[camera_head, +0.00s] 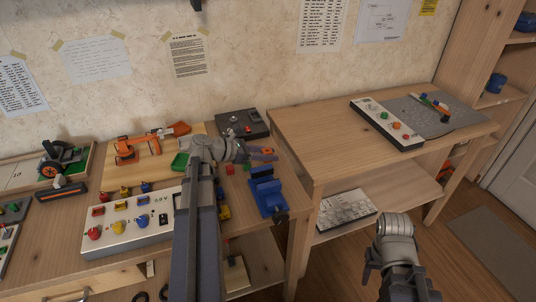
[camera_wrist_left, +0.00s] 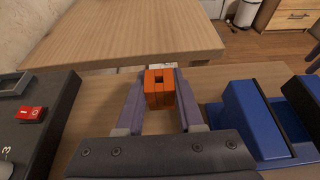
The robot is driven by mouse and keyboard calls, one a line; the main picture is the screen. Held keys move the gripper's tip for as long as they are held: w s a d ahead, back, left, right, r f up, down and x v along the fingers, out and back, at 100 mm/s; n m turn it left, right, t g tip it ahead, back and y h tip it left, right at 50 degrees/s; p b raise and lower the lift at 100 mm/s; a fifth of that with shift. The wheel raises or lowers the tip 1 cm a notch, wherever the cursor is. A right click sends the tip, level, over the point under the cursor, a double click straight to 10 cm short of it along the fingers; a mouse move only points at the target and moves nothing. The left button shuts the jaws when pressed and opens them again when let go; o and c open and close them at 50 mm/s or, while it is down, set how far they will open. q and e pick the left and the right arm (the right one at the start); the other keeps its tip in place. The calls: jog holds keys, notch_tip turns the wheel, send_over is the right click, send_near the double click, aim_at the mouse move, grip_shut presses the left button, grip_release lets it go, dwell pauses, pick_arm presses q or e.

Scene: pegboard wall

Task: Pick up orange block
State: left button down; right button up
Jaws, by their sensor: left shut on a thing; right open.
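The orange block (camera_wrist_left: 159,89) is a small upright block with a dark square hole in its top, in the middle of the left wrist view. My left gripper (camera_wrist_left: 160,100) has a purple-grey finger on each side of it and is shut on it. In the head view the orange block (camera_head: 267,151) shows small at the tips of my left gripper (camera_head: 265,154), above the back right of the workbench. I cannot tell whether the block touches the bench. My right gripper (camera_head: 400,288) is open and empty at the lower right, over the floor.
A blue vise (camera_head: 267,192) stands just in front of the left gripper. A black box with a red switch (camera_head: 242,123) is behind it. A white panel with coloured knobs (camera_head: 130,222) lies to the left. The second wooden table (camera_head: 330,130) has a clear left half.

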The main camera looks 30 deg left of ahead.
notch_tip(320, 180, up, 21)
jog(key=p, duration=2)
jog(key=shift+r, duration=0.2)
